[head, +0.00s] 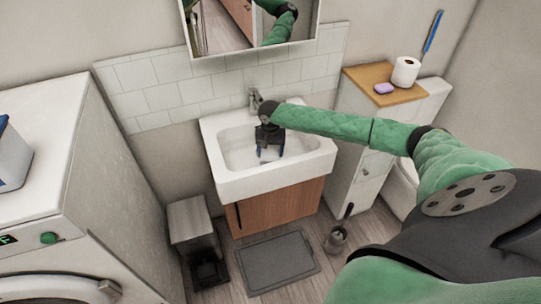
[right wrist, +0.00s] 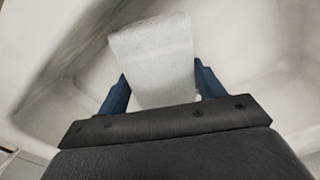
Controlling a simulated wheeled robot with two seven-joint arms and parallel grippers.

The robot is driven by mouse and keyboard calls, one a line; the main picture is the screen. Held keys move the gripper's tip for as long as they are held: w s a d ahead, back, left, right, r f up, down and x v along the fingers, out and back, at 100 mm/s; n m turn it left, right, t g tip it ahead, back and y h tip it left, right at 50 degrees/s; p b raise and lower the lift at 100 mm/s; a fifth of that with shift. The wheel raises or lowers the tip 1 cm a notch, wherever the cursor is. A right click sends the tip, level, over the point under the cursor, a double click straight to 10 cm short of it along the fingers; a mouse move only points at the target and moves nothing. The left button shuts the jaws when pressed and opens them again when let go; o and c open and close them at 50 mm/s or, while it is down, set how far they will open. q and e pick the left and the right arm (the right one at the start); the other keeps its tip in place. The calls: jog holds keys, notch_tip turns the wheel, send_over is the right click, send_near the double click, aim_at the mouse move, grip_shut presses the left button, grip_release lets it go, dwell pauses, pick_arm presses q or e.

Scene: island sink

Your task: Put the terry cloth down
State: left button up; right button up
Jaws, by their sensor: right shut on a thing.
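The terry cloth (right wrist: 153,52) is a pale grey-white block-like piece between the two blue fingers in the right wrist view. My right gripper (head: 269,152) is shut on it and points down into the sink basin. In the head view the cloth is hard to make out against the white basin. In the right wrist view the fingertips (right wrist: 158,85) flank the cloth, and the basin shows behind it. Whether the cloth touches the basin floor I cannot tell. My left gripper is not in view.
The white sink (head: 314,163) sits on a wooden cabinet (head: 282,208), with a faucet (head: 255,99) behind. At right a wooden top (head: 366,76) holds a toilet roll (head: 405,71) and purple soap (head: 383,88). A washing machine (head: 98,150) stands at left. A grey mat (head: 279,262) lies below.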

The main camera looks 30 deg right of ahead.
aim_at(270, 156)
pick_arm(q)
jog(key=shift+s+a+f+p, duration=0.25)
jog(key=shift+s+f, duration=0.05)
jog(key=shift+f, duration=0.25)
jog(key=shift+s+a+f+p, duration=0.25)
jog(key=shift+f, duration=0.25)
pick_arm(e)
jog(key=shift+f, duration=1.95)
jog(key=o, duration=0.9)
jog(key=shift+f, duration=0.1)
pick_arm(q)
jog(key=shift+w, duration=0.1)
pick_arm(e)
jog(key=shift+o, duration=0.2)
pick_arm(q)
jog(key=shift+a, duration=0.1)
pick_arm(e)
jog(key=shift+r, duration=0.4)
notch_tip(270, 156, up, 10)
jog(key=b, duration=0.4)
jog(key=shift+r, duration=0.1)
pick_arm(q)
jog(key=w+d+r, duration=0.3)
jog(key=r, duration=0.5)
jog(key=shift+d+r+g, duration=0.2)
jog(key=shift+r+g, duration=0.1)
pick_arm(e)
jog(key=shift+r, duration=0.65)
